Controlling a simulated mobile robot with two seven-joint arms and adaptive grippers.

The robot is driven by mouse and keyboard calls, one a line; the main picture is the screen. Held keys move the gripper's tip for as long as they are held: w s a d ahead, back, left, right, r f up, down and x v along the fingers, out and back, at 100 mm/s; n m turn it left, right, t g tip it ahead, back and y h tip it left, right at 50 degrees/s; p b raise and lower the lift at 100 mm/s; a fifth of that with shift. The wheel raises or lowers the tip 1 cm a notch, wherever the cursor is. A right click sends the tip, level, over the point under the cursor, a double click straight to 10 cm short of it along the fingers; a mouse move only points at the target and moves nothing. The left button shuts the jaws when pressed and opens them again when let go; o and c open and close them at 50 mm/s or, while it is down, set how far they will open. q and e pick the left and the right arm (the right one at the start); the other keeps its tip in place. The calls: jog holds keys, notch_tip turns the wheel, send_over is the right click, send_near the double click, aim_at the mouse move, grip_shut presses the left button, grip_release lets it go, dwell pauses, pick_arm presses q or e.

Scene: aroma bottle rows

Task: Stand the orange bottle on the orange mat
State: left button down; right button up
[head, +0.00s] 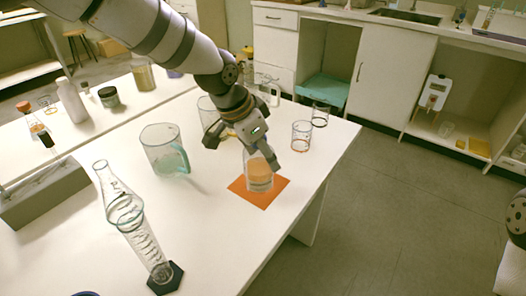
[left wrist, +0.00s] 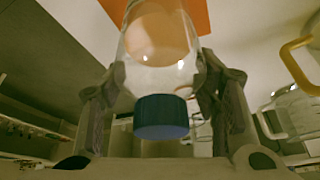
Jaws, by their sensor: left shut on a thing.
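The orange bottle (head: 260,180) is clear glass with orange contents, and it is over the orange mat (head: 267,201) near the table's right side. My left gripper (head: 262,153) is shut on it from above and hides its top in the head view. In the left wrist view the bottle (left wrist: 158,45) sits between both fingers of the left gripper (left wrist: 162,85), its blue cap (left wrist: 161,117) toward the camera. The mat (left wrist: 190,12) shows behind it. The bottle looks about upright; I cannot tell whether its base touches the mat. My right gripper is not in view.
A glass beaker (head: 163,150) and a tall measuring cylinder (head: 140,238) stand left of the mat. The table's right edge is close to the mat. White table in front of the mat is clear.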

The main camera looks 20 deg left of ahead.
pick_arm(q)
jog(key=shift+f, duration=0.15)
jog(key=c, duration=0.6)
grip_release()
jog(key=p+v, duration=0.1)
jog(key=v, duration=1)
jog(key=shift+r+p, duration=0.3)
jog(key=shift+p, duration=0.05)
jog(key=shift+s+a+r, duration=0.2)
jog(key=shift+r, duration=0.15)
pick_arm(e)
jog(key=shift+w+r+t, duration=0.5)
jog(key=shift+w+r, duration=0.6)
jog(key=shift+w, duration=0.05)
